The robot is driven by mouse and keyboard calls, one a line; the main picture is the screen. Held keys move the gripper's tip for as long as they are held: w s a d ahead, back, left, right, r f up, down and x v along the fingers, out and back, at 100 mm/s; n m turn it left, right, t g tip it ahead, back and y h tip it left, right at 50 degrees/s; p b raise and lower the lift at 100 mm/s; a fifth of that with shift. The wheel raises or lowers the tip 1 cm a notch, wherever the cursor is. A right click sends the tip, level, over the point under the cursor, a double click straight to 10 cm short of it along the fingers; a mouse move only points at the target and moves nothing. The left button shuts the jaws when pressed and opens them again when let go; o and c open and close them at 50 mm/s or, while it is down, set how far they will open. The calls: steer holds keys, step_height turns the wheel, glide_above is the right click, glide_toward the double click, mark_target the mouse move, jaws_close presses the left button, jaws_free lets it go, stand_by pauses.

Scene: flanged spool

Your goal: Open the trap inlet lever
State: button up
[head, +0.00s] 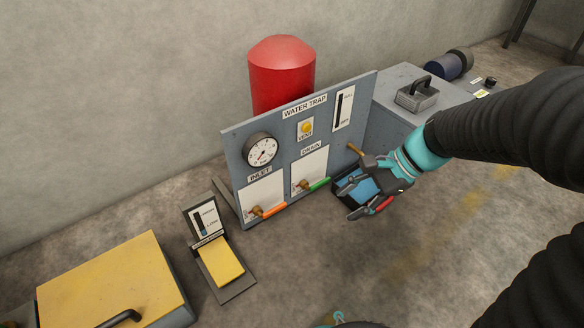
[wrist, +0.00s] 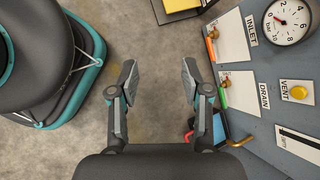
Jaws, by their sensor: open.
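The water trap panel (head: 228,150) stands upright. At its lower left, below the INLET label (head: 260,173), is the inlet lever with an orange handle (head: 274,210) on a brass valve. The handle points right, roughly along the panel's bottom edge. It also shows in the wrist view (wrist: 210,49), right of my gripper. The drain lever with a green handle (head: 320,184) is to its right. My gripper (head: 350,201) is open and empty in front of the panel's right end, apart from both levers. In the wrist view my gripper (wrist: 158,72) has floor between its fingers.
A blue-lined dark tray (head: 362,186) lies behind my gripper, near a brass outlet (head: 355,148). A yellow-flapped stand (head: 222,262) and a yellow-topped box (head: 110,280) are at left. A red tank (head: 282,75) stands behind the panel.

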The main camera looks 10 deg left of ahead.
mark_target(281, 209)
steer(key=w+a+f+m+y, duration=0.7)
steer(key=w+a+f+m, duration=0.2)
steer(key=w+f+m, duration=0.4)
steer(key=w+f+m+t+y, duration=0.3)
steer(key=f+m+t, duration=0.5)
steer(key=f+m, duration=1.2)
steer(key=w+a+f+n, duration=0.1)
steer(key=a, duration=0.3)
steer(key=w+a+f+n, duration=0.1)
steer(key=w+a+f, duration=0.1)
steer(key=a, duration=0.3)
steer(key=w+a+f+n, duration=0.1)
steer(key=a+n, duration=0.1)
steer(key=a, duration=0.2)
steer(key=shift+w+a+f+b, duration=0.15)
steer(key=shift+w+a+b, duration=0.05)
steer(key=shift+a+b, duration=0.2)
jaws_close()
